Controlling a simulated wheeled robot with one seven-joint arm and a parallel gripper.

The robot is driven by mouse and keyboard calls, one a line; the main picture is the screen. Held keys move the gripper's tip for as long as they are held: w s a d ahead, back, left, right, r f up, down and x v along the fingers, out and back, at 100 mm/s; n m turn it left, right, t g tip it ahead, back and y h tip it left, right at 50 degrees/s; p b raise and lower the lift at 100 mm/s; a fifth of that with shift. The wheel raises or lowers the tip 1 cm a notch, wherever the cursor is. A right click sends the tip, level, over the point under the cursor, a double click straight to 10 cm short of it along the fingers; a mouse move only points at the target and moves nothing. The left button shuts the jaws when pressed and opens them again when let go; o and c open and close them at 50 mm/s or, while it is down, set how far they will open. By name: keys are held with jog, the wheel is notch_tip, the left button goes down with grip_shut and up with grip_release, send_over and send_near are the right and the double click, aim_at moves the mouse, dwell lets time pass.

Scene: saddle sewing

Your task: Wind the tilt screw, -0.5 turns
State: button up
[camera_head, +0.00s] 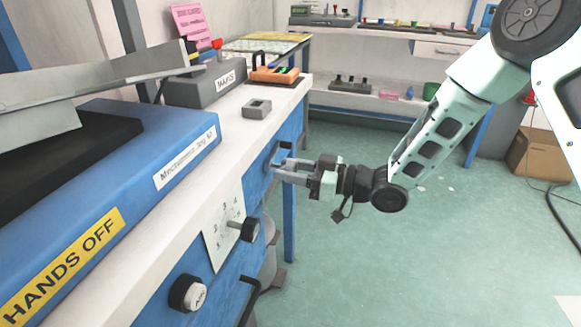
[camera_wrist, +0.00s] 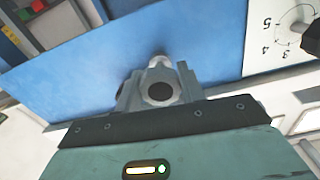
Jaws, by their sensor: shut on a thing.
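My gripper (camera_head: 281,168) reaches the blue front panel (camera_head: 228,185) from the right in the head view. In the wrist view my gripper (camera_wrist: 158,88) is shut on a small screw, taken as the tilt screw (camera_wrist: 160,92). Its dark round end faces the camera, and a pale rounded part shows just behind it, against the blue panel. A finger stands on each side of it. In the head view the fingers mostly hide the screw. No turn mark on it can be made out.
A numbered white card (camera_head: 216,245) with a dark knob (camera_head: 249,230) is on the same panel, nearer the camera. A black-and-white knob (camera_head: 188,293) sits lower left. A dark handle (camera_head: 286,147) is close beside my fingers. A grey block (camera_head: 257,108) lies on the bench top.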

jog(key=shift+d+f, duration=0.1)
jog(key=shift+f, duration=0.1)
jog(key=o, duration=1)
jog(key=shift+r, duration=0.1)
jog(key=p+v, duration=0.1)
jog(key=v, duration=1.6)
jog(key=shift+s+d+p, duration=0.15)
jog(key=shift+d+p, duration=0.05)
jog(key=shift+p, duration=0.15)
